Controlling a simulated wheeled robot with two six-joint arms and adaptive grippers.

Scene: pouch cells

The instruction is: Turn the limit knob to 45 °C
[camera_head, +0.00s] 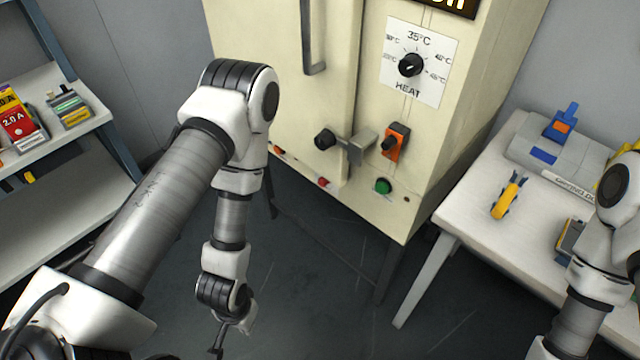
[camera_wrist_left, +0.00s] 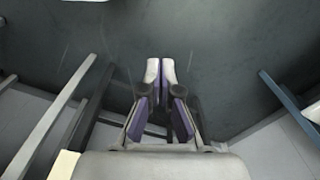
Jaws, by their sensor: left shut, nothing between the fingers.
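The black dial knob (camera_head: 411,65) is on a white plate (camera_head: 437,84) at the upper right of the cream cabinet's front. The plate reads 35 °C at the top and HEAT at the bottom, with smaller marks around it; a lower right one looks like 45 °C. I cannot tell surely where the knob's pointer is. My left gripper (camera_head: 233,330) hangs low over the floor in front of the cabinet, well below and left of the knob. In the left wrist view its fingers (camera_wrist_left: 160,72) are shut, with nothing between them. My right gripper is out of frame.
The cream cabinet (camera_head: 280,60) has a latch with a black knob (camera_head: 325,139), an orange switch (camera_head: 396,140), a green button (camera_head: 383,186) and a red one (camera_head: 322,182). A white table (camera_head: 470,215) stands right, shelves (camera_head: 60,165) left. Floor between is clear.

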